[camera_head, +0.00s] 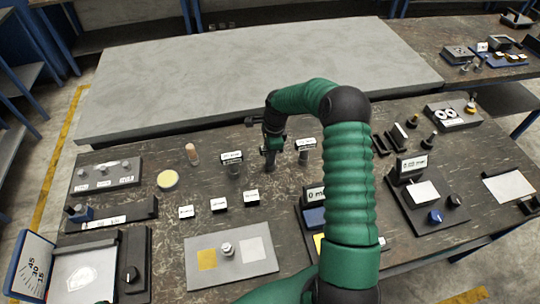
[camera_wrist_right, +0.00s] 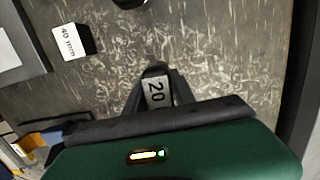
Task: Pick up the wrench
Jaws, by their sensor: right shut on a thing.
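My right gripper (camera_head: 270,153) points down over the middle of the bench, at the end of my green arm. In the right wrist view its two dark fingers (camera_wrist_right: 155,92) are shut on a pale grey piece marked 20 (camera_wrist_right: 156,94). Only the marked face shows between the fingers, so I cannot tell whether this piece is the wrench. I cannot tell whether it touches the bench. No other wrench can be made out clearly. My left gripper is not in view.
Labelled posts stand close on both sides, left (camera_head: 232,158) and right (camera_head: 306,145). Small label blocks (camera_head: 218,205) and a grey plate (camera_head: 205,280) lie nearer. A large grey slab (camera_head: 240,70) fills the back. Instruments (camera_head: 430,205) crowd the right.

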